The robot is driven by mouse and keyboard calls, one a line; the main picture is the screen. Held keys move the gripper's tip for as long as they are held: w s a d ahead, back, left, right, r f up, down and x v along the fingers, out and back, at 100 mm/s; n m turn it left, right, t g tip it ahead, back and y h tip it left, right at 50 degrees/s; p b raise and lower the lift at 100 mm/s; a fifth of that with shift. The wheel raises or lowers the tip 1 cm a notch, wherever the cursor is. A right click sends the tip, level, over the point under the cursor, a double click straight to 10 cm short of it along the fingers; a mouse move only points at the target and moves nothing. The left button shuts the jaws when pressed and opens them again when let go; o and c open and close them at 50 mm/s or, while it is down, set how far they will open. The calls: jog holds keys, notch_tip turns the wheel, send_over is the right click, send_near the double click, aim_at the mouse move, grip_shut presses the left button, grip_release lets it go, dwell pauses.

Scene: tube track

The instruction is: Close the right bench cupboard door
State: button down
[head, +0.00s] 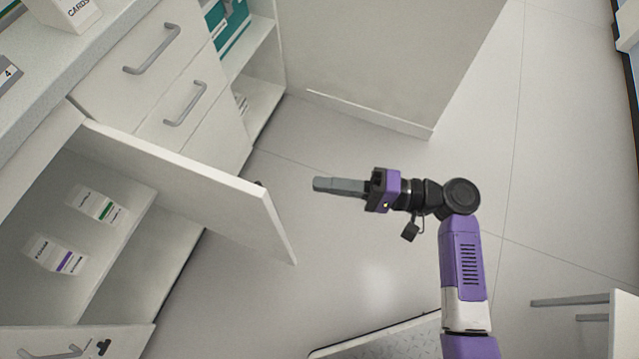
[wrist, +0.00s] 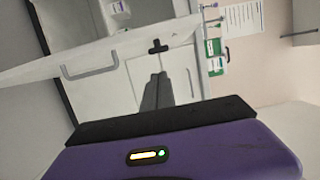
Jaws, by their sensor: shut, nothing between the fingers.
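The right bench cupboard door (head: 190,180) is a white panel that stands wide open beside the drawers in the head view. Its inner face is turned toward the cupboard opening, and its outer face is mostly hidden. My gripper (head: 316,185) is to the right of the door's free edge, apart from it in the picture, and points left. Its grey fingers are shut and empty. In the wrist view the closed fingers (wrist: 157,80) point at pale panels; a grey bar handle (wrist: 90,65) shows on a white panel to their left.
The open cupboard holds a green-marked box (head: 98,205) and a purple-marked box (head: 55,253). Another white front with a handle (head: 50,352) is at bottom left. Drawers (head: 150,45) adjoin the open door. Bare floor (head: 330,265) lies right of the door.

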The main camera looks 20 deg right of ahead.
jog(key=a, duration=0.9)
jog(key=shift+a, duration=0.25)
